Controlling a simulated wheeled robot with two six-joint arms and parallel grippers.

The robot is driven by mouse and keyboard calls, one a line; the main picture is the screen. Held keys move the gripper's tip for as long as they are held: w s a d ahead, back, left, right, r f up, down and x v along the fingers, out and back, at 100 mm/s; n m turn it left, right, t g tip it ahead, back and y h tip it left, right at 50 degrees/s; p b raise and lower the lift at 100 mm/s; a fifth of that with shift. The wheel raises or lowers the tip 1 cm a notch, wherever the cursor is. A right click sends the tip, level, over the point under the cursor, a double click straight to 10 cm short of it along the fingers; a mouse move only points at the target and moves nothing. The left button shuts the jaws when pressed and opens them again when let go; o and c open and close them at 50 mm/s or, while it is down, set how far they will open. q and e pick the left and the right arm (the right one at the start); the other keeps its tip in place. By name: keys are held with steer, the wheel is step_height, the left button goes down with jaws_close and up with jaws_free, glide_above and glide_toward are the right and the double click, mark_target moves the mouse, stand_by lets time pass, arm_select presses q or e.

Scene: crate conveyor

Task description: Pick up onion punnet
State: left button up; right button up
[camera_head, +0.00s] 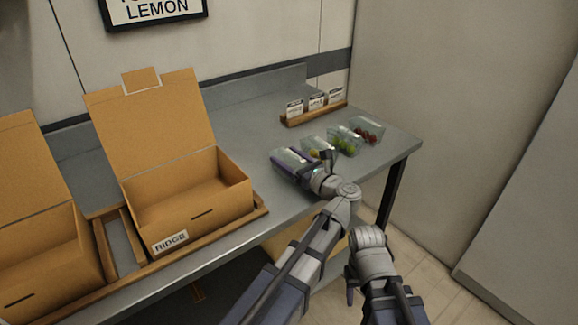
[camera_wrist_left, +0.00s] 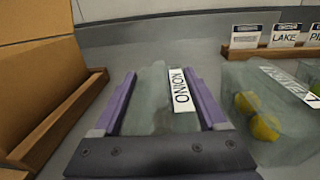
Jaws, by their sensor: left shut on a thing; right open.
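The onion punnet (camera_wrist_left: 158,95) is a clear box with a white ONION label, seen in the left wrist view between the two purple fingers of my left gripper (camera_wrist_left: 165,105). The fingers are shut on its sides. In the head view the punnet (camera_head: 292,156) is at the left end of a row of punnets, with my left gripper (camera_head: 290,168) around it. I cannot tell whether it touches the table. My right gripper (camera_head: 350,290) is low in front of the table, away from the punnets, open, its fingers mostly hidden by the wrist.
A punnet with yellow fruit (camera_wrist_left: 262,125) stands close to the right. Punnets of green (camera_head: 346,141) and dark red fruit (camera_head: 367,131) stand beyond. A card rack (camera_head: 313,113) is behind. An open cardboard box labelled RIDGE (camera_head: 190,205) stands left, with another box (camera_head: 40,260) beside it.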

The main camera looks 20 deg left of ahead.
mark_target(288, 152)
arm_select(q)
steer(key=c, duration=0.7)
step_height(288, 152, up, 10)
steer(key=p, duration=1)
steer(key=shift+r, duration=0.15)
